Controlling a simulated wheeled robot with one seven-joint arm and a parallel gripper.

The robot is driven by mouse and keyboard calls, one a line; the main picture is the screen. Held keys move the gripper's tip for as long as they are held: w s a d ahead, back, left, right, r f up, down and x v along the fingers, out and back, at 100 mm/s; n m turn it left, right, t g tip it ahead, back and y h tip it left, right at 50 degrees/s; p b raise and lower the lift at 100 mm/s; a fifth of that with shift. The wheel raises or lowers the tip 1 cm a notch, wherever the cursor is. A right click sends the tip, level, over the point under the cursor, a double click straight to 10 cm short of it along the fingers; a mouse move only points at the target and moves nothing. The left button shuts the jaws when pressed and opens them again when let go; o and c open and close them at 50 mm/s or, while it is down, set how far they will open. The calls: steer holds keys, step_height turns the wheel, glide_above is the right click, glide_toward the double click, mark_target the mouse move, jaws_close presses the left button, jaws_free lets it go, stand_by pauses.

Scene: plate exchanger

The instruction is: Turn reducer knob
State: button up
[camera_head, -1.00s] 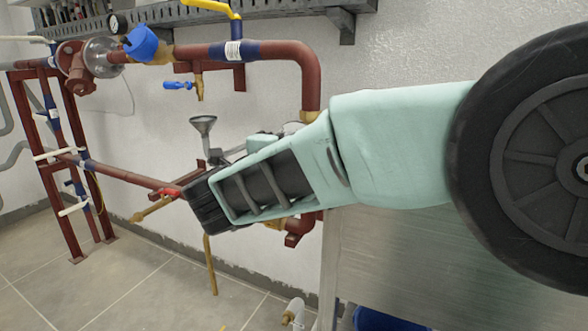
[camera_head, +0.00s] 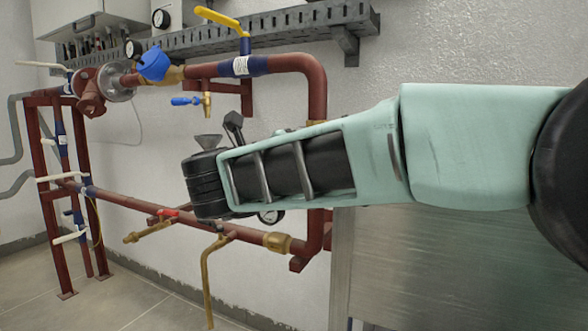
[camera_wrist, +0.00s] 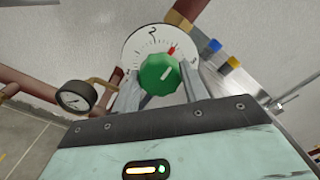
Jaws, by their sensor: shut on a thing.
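A round gauge (camera_wrist: 75,97) is left of the knob. Red-brown pipes (camera_head: 320,90) run along the wall, with a yellow-handled valve (camera_head: 222,18) above and a blue-handled tap (camera_head: 187,101). A lower pipe with brass fittings (camera_head: 277,242) runs beneath my arm. A metal panel (camera_head: 440,260) stands at right.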

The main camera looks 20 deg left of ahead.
stand_by(0.6)
steer(key=o, duration=1)
steer(key=s+a+p, duration=0.1)
steer(key=s+p, duration=0.2)
steer(key=s, duration=1.4)
steer(key=shift+s+a, duration=0.2)
steer(key=shift+s, duration=0.05)
